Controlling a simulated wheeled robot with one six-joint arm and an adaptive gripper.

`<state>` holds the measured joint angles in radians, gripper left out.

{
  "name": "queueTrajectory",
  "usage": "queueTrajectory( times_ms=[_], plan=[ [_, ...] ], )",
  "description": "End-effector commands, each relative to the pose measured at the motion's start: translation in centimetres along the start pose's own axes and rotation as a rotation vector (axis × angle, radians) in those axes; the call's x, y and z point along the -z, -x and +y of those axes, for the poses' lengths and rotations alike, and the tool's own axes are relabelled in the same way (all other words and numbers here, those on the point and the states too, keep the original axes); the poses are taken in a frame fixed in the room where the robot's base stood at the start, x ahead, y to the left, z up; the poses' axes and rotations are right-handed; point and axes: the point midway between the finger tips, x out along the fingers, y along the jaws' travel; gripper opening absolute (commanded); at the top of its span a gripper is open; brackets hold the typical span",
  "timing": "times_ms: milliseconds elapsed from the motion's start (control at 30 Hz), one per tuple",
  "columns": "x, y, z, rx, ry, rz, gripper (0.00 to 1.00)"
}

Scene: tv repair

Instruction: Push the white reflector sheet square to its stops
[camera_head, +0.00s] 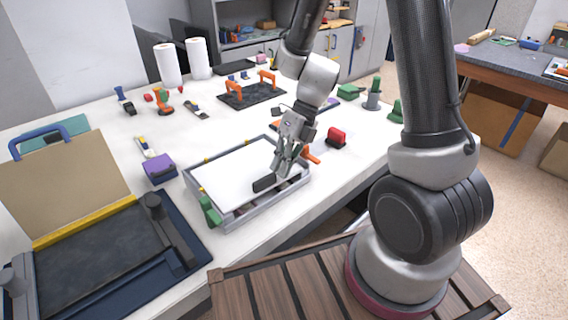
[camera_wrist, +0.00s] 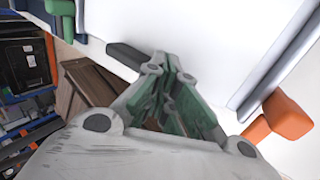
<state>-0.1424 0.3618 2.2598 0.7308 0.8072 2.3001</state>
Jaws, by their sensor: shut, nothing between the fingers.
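The white reflector sheet (camera_head: 235,172) lies in a shallow grey tray frame (camera_head: 228,228) on the bench. A strip of the tray's inside shows along the sheet's near edge. My gripper (camera_head: 279,172) is shut and empty over the sheet's near right part. A black block (camera_head: 264,184) sits at the sheet's near edge, just beside my fingertips. In the wrist view my fingertips (camera_wrist: 168,70) point at the sheet (camera_wrist: 215,35), close to the black block (camera_wrist: 128,54). I cannot tell whether they touch the sheet or block.
A green clamp (camera_head: 210,211) stands at the tray's near left corner, an orange clamp (camera_head: 311,155) at its right. A dark framed panel (camera_head: 110,258) fills the bench's near left.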

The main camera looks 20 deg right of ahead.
Motion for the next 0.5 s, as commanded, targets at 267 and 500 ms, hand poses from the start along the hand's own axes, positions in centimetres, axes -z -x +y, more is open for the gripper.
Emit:
queueTrajectory(
  times_ms=[267,500],
  plan=[
    [-0.1,2.2,-0.1,0.0,0.0,-0.003,0.0],
    [-0.1,4.8,-0.2,0.0,0.0,-0.003,0.0]
  ],
)
